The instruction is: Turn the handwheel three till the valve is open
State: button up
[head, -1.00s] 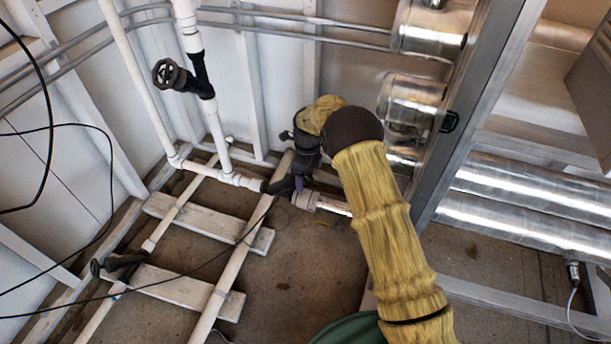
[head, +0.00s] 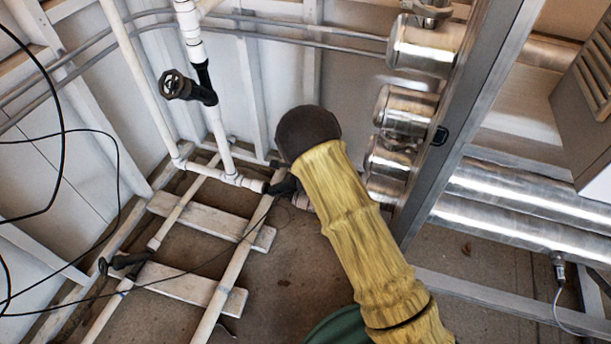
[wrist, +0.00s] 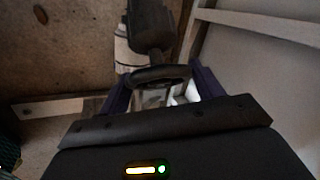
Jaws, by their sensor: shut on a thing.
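A dark handwheel (wrist: 160,73) shows edge-on in the wrist view, on a dark valve body (wrist: 151,25) beside a white pipe fitting. My gripper (wrist: 160,88) is shut on its rim, with one dark purple finger on each side. In the head view, my yellow arm and its dark joint hide the gripper and most of this valve. Only a dark part of the valve (head: 286,186) shows at the low pipe joint. I cannot tell from the frames how far the valve is open.
Another black handwheel (head: 174,85) sits higher on the white upright pipe, and a dark valve (head: 124,262) lies low at left. Shiny metal cylinders (head: 405,110) and a steel post (head: 455,125) stand close right of my arm. Thin black cables hang at left.

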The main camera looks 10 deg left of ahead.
jog(key=n+t+y, duration=0.1)
jog(key=n+t, duration=0.2)
jog(key=shift+n, duration=0.3)
jog(key=n+t+y+b, duration=0.1)
jog(key=n, duration=0.1)
jog(key=n+t+y, duration=0.1)
jog(key=n+y, duration=0.1)
jog(key=shift+d+f+n+t+b, duration=0.1)
jog(key=shift+f+n+t+b, duration=0.1)
jog(key=shift+n+t+b, duration=0.15)
jog(key=n+t+y+b, duration=0.1)
jog(key=n+y+b, duration=0.1)
jog(key=n+y, duration=0.2)
jog(key=shift+n, duration=0.65)
jog(key=n+g+y+b, duration=0.1)
jog(key=n+y, duration=0.3)
jog(key=n, duration=0.1)
jog(key=shift+r, duration=0.1)
jog(key=shift+n+y, duration=0.3)
jog(key=o, duration=0.7)
jog(key=shift+c, duration=0.2)
jog(key=shift+r, duration=0.1)
